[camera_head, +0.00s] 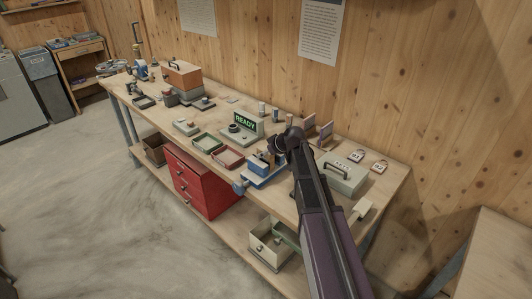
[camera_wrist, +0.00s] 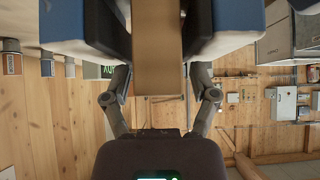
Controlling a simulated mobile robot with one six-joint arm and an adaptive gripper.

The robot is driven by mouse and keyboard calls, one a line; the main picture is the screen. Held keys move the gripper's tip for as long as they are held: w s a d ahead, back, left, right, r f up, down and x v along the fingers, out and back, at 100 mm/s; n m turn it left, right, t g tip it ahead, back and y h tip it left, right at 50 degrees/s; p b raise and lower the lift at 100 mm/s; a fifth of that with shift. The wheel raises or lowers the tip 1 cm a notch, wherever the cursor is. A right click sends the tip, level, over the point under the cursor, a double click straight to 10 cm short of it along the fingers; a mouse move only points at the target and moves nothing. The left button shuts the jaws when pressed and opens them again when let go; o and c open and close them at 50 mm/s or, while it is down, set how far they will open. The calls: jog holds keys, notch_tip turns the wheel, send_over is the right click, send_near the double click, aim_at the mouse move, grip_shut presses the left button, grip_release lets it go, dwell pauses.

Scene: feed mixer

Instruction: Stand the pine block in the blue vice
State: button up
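The blue vice (camera_head: 262,173) stands at the front edge of the bench, to the left of my gripper (camera_head: 281,143) in the head view. In the wrist view, its blue and pale jaws (camera_wrist: 225,35) fill the upper part on both sides. The pine block (camera_wrist: 157,50) is a tan upright strip between the jaws, at the top middle. The two fingers of my gripper (camera_wrist: 158,82) come up on either side of the block. Their tips are hidden at the jaws, and I cannot tell whether they touch the block. In the head view the block is mostly hidden.
A green READY sign (camera_head: 244,122) stands behind the vice. A red tray (camera_head: 227,158) and a green tray (camera_head: 207,142) lie to its left. A grey box with a handle (camera_head: 343,176) is to the right of my arm.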

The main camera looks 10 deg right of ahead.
jog(key=shift+r, duration=0.1)
jog(key=shift+r, duration=0.1)
jog(key=shift+s+d+r+p, duration=0.25)
jog(key=shift+s+r+p, duration=0.2)
jog(key=shift+p, duration=0.25)
jog(key=p+v, duration=0.7)
jog(key=v, duration=0.3)
jog(key=shift+s+d, duration=0.15)
jog(key=shift+d, duration=0.05)
jog(key=shift+r, duration=0.15)
jog(key=shift+s, duration=0.1)
jog(key=s+a+f+m+g+h, duration=0.2)
jog(key=s+m+g, duration=0.1)
jog(key=s, duration=0.8)
jog(key=s+a+f+m+g+h, duration=0.3)
jog(key=s+m+g, duration=0.1)
jog(key=s, duration=0.7)
jog(key=shift+f, duration=0.25)
